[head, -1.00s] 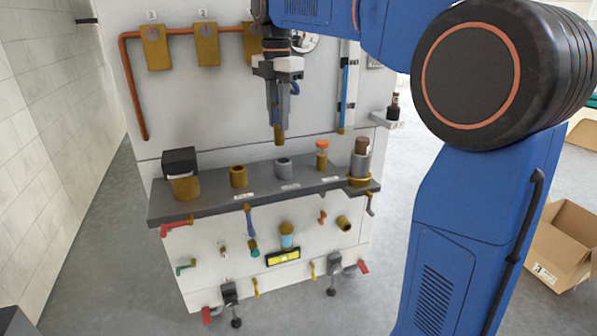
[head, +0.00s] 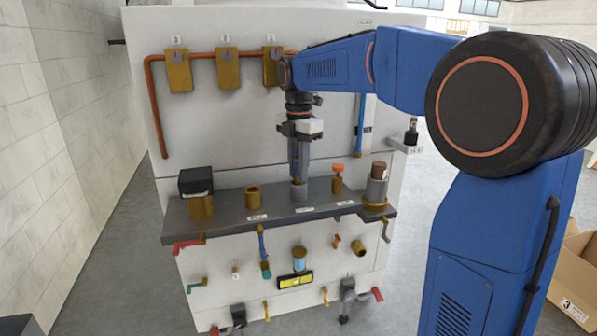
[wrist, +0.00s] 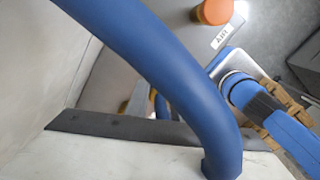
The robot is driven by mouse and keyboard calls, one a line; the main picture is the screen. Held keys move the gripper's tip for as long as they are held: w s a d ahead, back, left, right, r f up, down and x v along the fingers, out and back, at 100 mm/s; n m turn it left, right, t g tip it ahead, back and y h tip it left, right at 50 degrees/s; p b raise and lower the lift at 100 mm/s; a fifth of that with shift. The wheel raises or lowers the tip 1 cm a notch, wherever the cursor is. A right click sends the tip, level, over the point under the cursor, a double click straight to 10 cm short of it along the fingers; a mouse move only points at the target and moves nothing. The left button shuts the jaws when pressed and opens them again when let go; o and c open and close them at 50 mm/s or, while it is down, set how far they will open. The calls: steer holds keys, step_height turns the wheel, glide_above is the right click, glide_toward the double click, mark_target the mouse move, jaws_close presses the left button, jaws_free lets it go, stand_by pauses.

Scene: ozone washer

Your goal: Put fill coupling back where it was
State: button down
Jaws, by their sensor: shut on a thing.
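My gripper (head: 299,178) points straight down over the grey socket (head: 299,192) on the bench shelf. It is shut on the fill coupling, with the fingertips right at the socket's top. The coupling, a slim brass piece in the earlier view, is hidden now by the fingers and the socket. I cannot tell how deep it sits. In the wrist view a thick blue hose (wrist: 175,75) crosses the picture and covers much of the shelf.
A brass cup (head: 253,197) stands left of the socket. An orange-topped valve (head: 338,178) stands to the right, also in the wrist view (wrist: 214,11). Beyond are a black-topped brass block (head: 197,190) and a brown-capped grey cylinder (head: 377,187).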

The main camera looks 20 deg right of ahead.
steer(key=shift+f, duration=0.35)
steer(key=shift+f, duration=0.1)
steer(key=c, duration=1.5)
jaws_free()
steer(key=shift+c, duration=0.2)
step_height(320, 180, up, 12)
steer(key=shift+r, duration=0.15)
